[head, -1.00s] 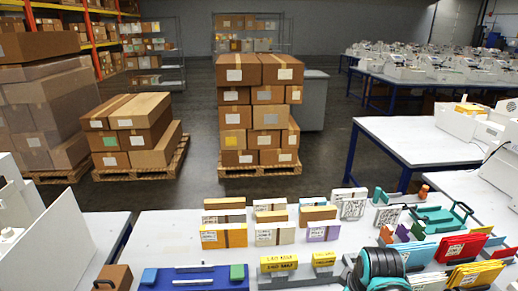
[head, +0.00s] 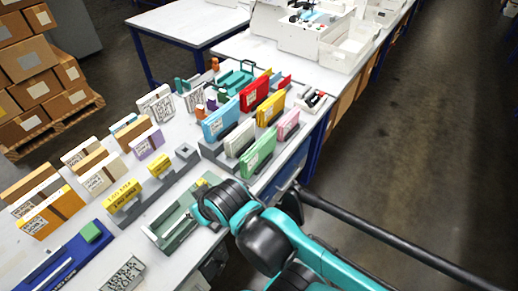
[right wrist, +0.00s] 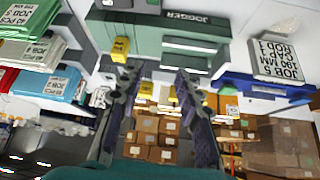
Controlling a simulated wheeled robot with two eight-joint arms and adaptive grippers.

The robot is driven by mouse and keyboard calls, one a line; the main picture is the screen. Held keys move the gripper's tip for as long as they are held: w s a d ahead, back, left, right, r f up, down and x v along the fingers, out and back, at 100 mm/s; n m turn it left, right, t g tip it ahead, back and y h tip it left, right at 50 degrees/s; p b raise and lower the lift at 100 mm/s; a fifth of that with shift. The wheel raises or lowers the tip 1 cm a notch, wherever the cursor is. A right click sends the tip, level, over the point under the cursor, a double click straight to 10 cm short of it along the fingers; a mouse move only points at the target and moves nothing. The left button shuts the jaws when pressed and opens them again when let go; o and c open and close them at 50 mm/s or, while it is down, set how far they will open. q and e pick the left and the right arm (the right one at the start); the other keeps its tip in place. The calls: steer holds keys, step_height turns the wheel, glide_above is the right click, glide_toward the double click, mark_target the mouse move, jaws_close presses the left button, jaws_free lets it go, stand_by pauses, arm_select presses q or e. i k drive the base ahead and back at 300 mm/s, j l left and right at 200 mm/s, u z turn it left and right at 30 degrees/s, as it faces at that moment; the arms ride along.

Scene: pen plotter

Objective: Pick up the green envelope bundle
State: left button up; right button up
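The green envelope bundle (head: 258,154) stands upright in a grey slotted rack (head: 212,152), at the front right of the table in the head view. It also shows in the right wrist view, at the upper left corner (right wrist: 30,18). My right gripper (right wrist: 158,72) is open, with nothing between its two dark fingers. It is apart from the green bundle, over the front of the table near the green jogger tray (head: 160,236). In the head view my arm hides its fingertips. My left gripper is not in view.
White (head: 238,140), pink (head: 288,124), blue (head: 220,120), red (head: 255,94) and yellow (head: 270,110) bundles stand close around the green one. A blue tray (head: 70,262) and several envelope stacks lie to the left. The table's right edge borders open floor (head: 400,150).

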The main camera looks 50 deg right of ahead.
mark_target(254, 158)
steer(key=z, duration=1.6)
steer(key=i+l+u, duration=0.3)
steer(key=i+l, duration=0.15)
steer(key=i+l+u, duration=0.35)
steer(key=i+l, duration=0.1)
steer(key=l, duration=0.1)
